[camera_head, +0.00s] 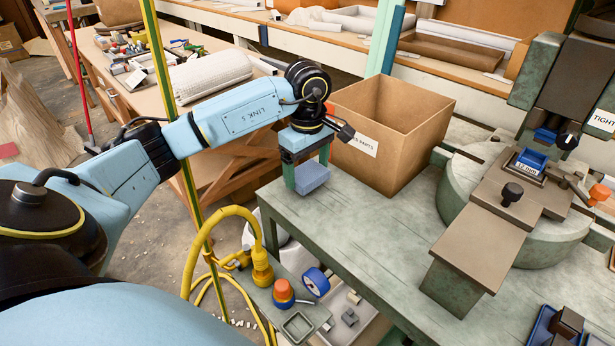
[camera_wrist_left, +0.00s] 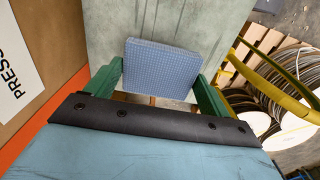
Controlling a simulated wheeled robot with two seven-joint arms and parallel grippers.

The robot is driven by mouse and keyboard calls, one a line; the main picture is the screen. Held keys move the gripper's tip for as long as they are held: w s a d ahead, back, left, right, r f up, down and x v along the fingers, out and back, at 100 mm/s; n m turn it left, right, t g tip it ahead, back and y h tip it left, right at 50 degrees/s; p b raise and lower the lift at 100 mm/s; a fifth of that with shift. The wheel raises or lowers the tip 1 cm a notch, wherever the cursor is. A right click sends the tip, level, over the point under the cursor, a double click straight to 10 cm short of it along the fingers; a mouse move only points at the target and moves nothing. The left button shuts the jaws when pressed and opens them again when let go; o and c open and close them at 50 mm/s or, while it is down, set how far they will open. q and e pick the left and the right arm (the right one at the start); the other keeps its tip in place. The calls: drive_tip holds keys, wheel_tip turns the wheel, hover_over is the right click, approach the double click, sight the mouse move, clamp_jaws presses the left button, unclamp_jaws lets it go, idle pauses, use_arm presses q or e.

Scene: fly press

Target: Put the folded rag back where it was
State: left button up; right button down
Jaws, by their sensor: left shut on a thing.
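The folded rag (camera_head: 312,176) is a blue-grey, finely checked square pad. My left gripper (camera_head: 309,170) is shut on it, with a green finger at each side, near the left edge of the green press table (camera_head: 355,212). In the left wrist view the rag (camera_wrist_left: 161,68) sits between the fingertips of the left gripper (camera_wrist_left: 160,85), with the tabletop (camera_wrist_left: 170,20) beyond it. I cannot tell whether the rag touches the table. My right gripper is not in view.
An open cardboard box (camera_head: 395,130) stands just behind and right of the rag. The fly press base (camera_head: 490,200) is farther right, with a metal plate projecting forward. The tabletop between is clear. A yellow hose (camera_head: 262,262) hangs near the table's left edge.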

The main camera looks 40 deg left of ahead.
sight(308, 172)
use_arm(q)
wheel_tip(308, 172, down, 2)
drive_tip(key=shift+f, duration=0.1)
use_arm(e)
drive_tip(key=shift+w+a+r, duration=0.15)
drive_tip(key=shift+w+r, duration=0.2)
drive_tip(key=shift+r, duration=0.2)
use_arm(q)
drive_tip(key=o, duration=0.9)
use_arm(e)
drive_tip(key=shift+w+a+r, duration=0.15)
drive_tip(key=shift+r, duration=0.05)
use_arm(q)
wheel_tip(308, 172, up, 12)
drive_tip(key=p, duration=0.2)
drive_tip(key=shift+p, duration=0.3)
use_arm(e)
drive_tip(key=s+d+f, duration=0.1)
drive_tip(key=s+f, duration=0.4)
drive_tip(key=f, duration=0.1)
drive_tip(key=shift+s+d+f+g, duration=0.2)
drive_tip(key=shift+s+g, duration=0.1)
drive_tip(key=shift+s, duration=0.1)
